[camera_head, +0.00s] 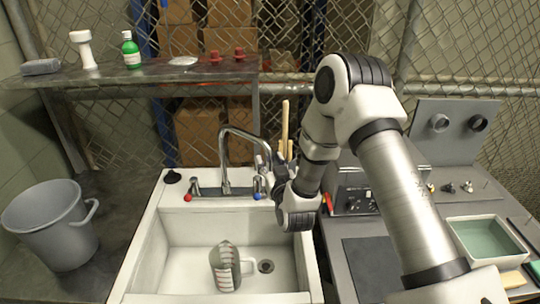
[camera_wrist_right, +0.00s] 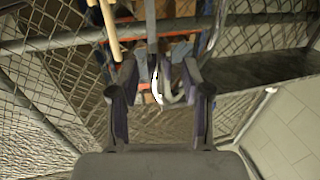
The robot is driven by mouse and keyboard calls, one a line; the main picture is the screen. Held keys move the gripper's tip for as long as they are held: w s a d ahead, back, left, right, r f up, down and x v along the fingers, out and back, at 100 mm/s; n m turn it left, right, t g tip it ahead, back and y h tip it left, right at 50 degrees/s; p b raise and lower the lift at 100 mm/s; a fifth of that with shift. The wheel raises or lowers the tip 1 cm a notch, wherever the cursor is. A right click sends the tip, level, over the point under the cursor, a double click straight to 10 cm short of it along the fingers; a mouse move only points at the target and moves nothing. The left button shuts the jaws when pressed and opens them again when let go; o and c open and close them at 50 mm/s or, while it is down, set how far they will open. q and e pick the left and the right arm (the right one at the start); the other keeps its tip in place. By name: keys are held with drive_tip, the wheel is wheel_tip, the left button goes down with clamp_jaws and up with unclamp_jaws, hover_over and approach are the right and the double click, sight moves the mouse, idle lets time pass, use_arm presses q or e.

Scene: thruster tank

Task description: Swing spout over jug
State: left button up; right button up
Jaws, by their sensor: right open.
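The chrome gooseneck spout (camera_head: 226,158) rises from the back ledge of the white sink (camera_head: 150,235) and arches to the right. Its outlet end is near my right gripper (camera_head: 280,178) and partly hidden by it. A clear measuring jug (camera_head: 224,270) stands in the basin below, with its handle to the right. In the right wrist view my right gripper (camera_wrist_right: 160,100) is open, with a shiny curved tube (camera_wrist_right: 157,86), which looks like the spout, between or just beyond its fingers. I cannot tell whether they touch. My left gripper is not in view.
Red-marked (camera_head: 188,196) and blue-marked (camera_head: 257,194) taps flank the spout. A drain (camera_head: 266,266) lies beside the jug. A grey bucket (camera_head: 52,225) stands left. A wooden handle (camera_head: 285,130) stands upright behind my gripper. A shelf (camera_head: 140,72) hangs over the back left.

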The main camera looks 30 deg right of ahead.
drive_tip(key=shift+w+d+f, duration=0.2)
drive_tip(key=shift+w+f, duration=0.1)
drive_tip(key=shift+w, duration=0.3)
drive_tip(key=shift+s+a+r, duration=0.1)
drive_tip(key=shift+s+r, duration=0.05)
drive_tip(key=shift+s, duration=0.1)
drive_tip(key=c, duration=0.4)
clamp_jaws()
drive_tip(key=shift+s, duration=0.1)
